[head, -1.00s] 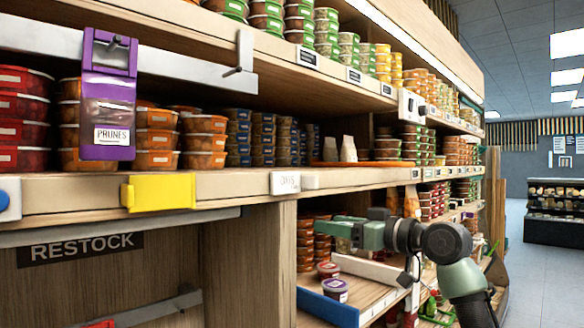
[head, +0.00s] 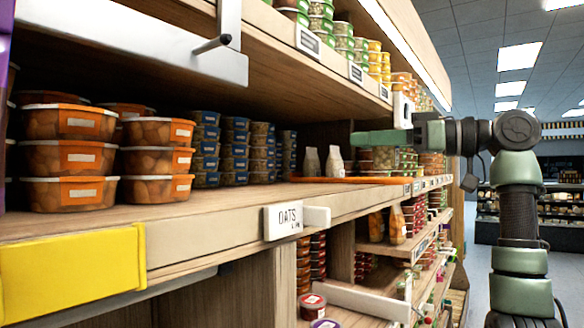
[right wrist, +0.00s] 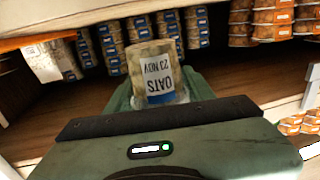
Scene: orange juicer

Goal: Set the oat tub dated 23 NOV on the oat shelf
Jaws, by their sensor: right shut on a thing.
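The oat tub (right wrist: 152,75), labelled OATS 23 NOV, is in my right gripper (right wrist: 165,100) in the right wrist view; its label reads upside down there. In the head view my right gripper (head: 375,138) reaches left over the shelf, seen side-on, and I cannot make out the tub there. The oat shelf (head: 220,208) carries an OATS tag (head: 284,220) on its front edge. Blue-lidded tubs (head: 236,150) stand in stacks at its back. My left gripper is not in view.
Two small pale bottles (head: 335,161) stand near an orange tray (head: 370,181). A yellow plate (head: 70,272) hangs on the front edge. The shelf above limits height. Bare board lies behind the OATS tag.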

